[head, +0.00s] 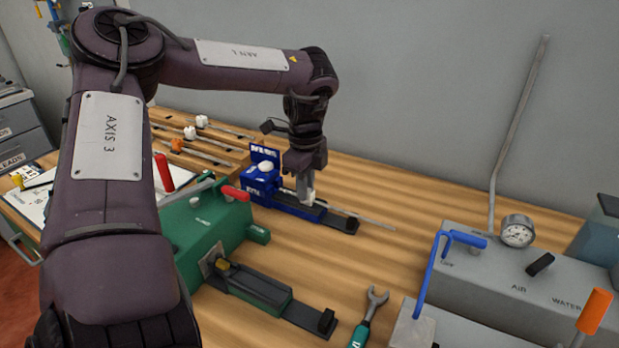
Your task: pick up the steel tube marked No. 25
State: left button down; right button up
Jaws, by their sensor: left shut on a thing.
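A small whitish piece shows at the fingertips. The fingers hide the grip itself, and no number on the tube can be read. Several other thin tubes with white or orange ends (205,157) lie on the slatted rack at the back left. My right gripper is not in view.
A green fixture (195,235) with red handles stands in front of the blue one. A wrench (370,318) lies at the front. A grey air and water console (505,265) with a gauge (517,231) and a blue lever fills the right. Bare wood lies between.

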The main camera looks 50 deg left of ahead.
pick_arm(q)
jog(key=shift+a, duration=0.1)
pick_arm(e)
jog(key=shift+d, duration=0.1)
pick_arm(q)
jog(key=c, duration=1.8)
grip_release()
jog(key=shift+s+a, duration=0.1)
jog(key=o, duration=0.6)
jog(key=shift+r, duration=0.1)
notch_tip(320, 180, up, 8)
jog(key=shift+f, duration=0.25)
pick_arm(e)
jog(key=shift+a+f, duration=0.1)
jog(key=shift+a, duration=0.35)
pick_arm(q)
jog(key=shift+f, duration=0.1)
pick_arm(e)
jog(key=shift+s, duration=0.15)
